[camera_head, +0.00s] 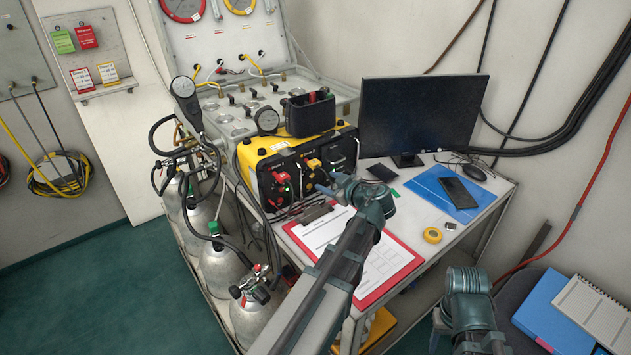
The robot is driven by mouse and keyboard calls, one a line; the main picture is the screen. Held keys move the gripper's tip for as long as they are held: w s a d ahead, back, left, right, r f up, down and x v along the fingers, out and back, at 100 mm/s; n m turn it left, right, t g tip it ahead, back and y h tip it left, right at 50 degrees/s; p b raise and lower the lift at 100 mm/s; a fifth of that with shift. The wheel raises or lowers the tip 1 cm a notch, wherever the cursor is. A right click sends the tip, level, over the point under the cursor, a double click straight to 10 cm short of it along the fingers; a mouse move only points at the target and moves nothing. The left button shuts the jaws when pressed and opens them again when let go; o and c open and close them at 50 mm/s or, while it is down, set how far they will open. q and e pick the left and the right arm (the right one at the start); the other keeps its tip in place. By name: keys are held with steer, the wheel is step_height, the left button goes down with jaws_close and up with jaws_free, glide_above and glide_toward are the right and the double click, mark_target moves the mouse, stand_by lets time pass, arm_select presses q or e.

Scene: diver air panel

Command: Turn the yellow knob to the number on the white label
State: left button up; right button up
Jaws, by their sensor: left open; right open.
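A yellow box with a black front panel (262,160) stands on the bench. A small yellow part (314,163), which looks like the yellow knob, is on its front, right of a red one (281,177). A small white label (278,147) is on the yellow casing; its number is too small to read. My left gripper (328,186) is open in front of the panel, just below and right of the yellow part. I cannot tell whether they touch. My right arm's joint shows at the lower right, but its gripper is not in view.
A red-edged clipboard (391,262) lies in front of the box. A black case (309,114) sits on the box. A monitor (421,113), blue folder (440,188) and yellow tape roll (432,235) are to the right. Gas cylinders (222,268) and hoses crowd the left side.

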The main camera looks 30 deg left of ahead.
mark_target(312, 175)
arm_select(q)
steer(key=b+x, duration=0.2)
steer(key=x, duration=0.6)
steer(key=shift+c, duration=0.2)
jaws_close()
